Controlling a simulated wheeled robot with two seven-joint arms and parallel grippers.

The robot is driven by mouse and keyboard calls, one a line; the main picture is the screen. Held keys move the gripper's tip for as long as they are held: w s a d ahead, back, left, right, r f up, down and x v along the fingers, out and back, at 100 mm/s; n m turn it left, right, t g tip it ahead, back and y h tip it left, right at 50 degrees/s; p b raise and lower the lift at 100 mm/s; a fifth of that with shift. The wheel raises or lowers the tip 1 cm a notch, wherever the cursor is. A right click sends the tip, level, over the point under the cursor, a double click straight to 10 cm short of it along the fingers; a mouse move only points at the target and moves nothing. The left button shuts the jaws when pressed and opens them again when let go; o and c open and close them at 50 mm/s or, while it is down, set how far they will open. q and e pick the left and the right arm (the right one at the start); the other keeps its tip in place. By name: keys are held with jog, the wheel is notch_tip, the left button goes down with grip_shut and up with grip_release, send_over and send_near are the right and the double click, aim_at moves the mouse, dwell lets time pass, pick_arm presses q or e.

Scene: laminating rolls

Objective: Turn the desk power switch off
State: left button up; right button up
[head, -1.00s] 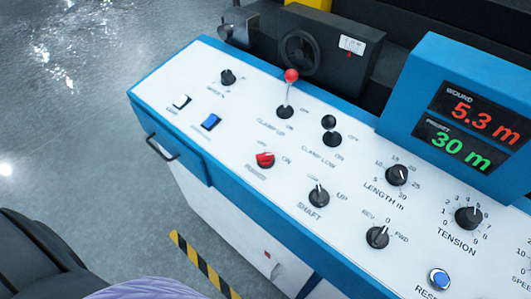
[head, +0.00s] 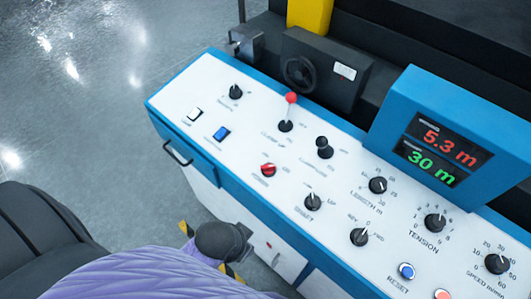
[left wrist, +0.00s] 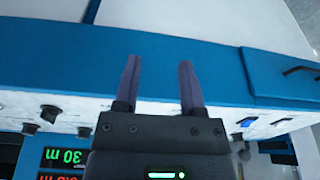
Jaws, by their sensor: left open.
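The power switch is a red rotary knob (head: 268,170) on the white sloping desk panel (head: 255,145), with small red lettering below it and a label at its right. My left arm comes in from the lower left in the head view, its dark end below the panel's front edge. In the left wrist view my left gripper (left wrist: 157,85) is open and empty, its two dark fingers apart in front of the desk's blue front edge. The red knob does not show in that view. My right gripper is not in view.
Near the red knob are a red-tipped lever (head: 290,98), a black lever (head: 322,142), a blue rocker (head: 221,133) and the shaft knob (head: 313,202). A blue display box (head: 440,140) reads 5.3 m and 30 m. A drawer handle (head: 177,154) projects from the desk front.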

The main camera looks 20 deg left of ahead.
pick_arm(q)
jog(key=w+d+r+m+t+h+p, duration=0.1)
jog(key=w+d+r+m+h+p, duration=0.2)
jog(key=r, duration=0.7)
jog(key=m, duration=0.7)
send_near(267, 166)
jog(key=shift+g, duration=0.3)
jog(key=b+x, duration=0.1)
jog(key=x, duration=0.1)
jog(key=b+x, duration=0.1)
jog(key=x, duration=0.2)
jog(key=b+x, duration=0.1)
jog(key=x, duration=0.2)
jog(key=shift+w, duration=0.3)
jog(key=shift+w+d+f, duration=0.15)
jog(key=shift+d+f, duration=0.05)
jog(key=shift+f, duration=0.4)
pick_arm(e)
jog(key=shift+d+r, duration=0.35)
pick_arm(q)
grip_shut()
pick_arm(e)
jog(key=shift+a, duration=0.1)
